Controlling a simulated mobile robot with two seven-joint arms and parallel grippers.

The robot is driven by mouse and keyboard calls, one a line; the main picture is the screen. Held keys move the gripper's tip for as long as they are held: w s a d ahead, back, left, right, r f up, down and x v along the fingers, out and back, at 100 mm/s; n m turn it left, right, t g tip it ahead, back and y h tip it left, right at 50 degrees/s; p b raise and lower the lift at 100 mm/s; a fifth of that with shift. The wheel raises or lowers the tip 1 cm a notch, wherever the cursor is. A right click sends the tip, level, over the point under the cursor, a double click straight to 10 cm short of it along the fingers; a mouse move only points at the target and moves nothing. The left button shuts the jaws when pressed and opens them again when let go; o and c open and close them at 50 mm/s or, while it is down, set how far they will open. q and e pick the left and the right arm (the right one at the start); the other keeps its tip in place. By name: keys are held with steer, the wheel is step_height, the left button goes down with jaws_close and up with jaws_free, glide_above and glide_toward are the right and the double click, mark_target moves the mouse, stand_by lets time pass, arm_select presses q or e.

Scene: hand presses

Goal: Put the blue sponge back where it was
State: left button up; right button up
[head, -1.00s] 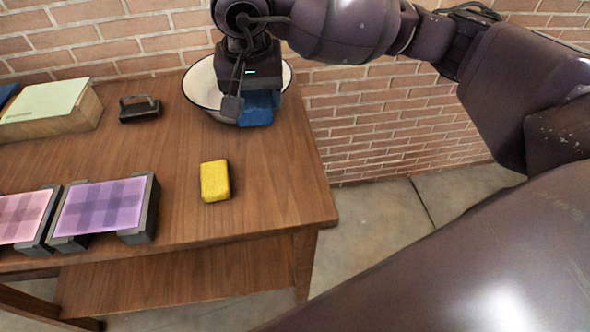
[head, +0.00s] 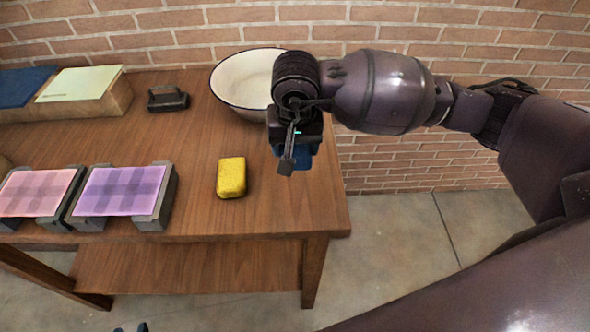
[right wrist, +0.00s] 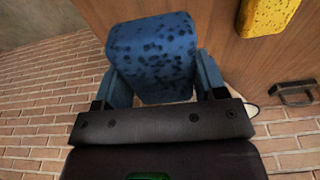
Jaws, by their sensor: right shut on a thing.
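My right gripper (head: 294,160) is shut on the blue sponge (head: 305,153), above the right end of the table. In the head view the gripper hides most of the sponge. In the right wrist view the dark-speckled blue sponge (right wrist: 153,55) sits between the two fingers (right wrist: 160,88). The white bowl (head: 240,82) with a dark rim stands at the back of the table, left of the gripper and partly behind it. At the bottom edge of the head view small dark and bluish tips show, perhaps my left gripper (head: 131,328); its state is unclear.
A yellow sponge (head: 231,178) lies on the wooden table (head: 200,218), left of my right gripper. Two presses with pink (head: 36,193) and purple (head: 120,190) sheets stand at the front left. A brick wall closes the back.

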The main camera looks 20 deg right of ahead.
mark_target(295, 179)
steer(key=shift+f, duration=4.25)
steer(key=shift+f, duration=0.1)
steer(key=shift+f+b, duration=0.15)
steer(key=shift+b, duration=0.2)
steer(key=o, duration=0.8)
steer(key=shift+o, duration=0.2)
steer(key=shift+r, duration=0.25)
steer(key=shift+r, duration=0.3)
steer(key=r, duration=0.3)
steer(key=s+r, duration=0.1)
steer(key=r, duration=0.5)
steer(key=shift+s+a+r+p, duration=0.2)
steer(key=shift+r+p, duration=0.15)
steer(key=shift+r, duration=0.05)
steer(key=shift+s+r, duration=0.15)
steer(key=shift+r, duration=0.6)
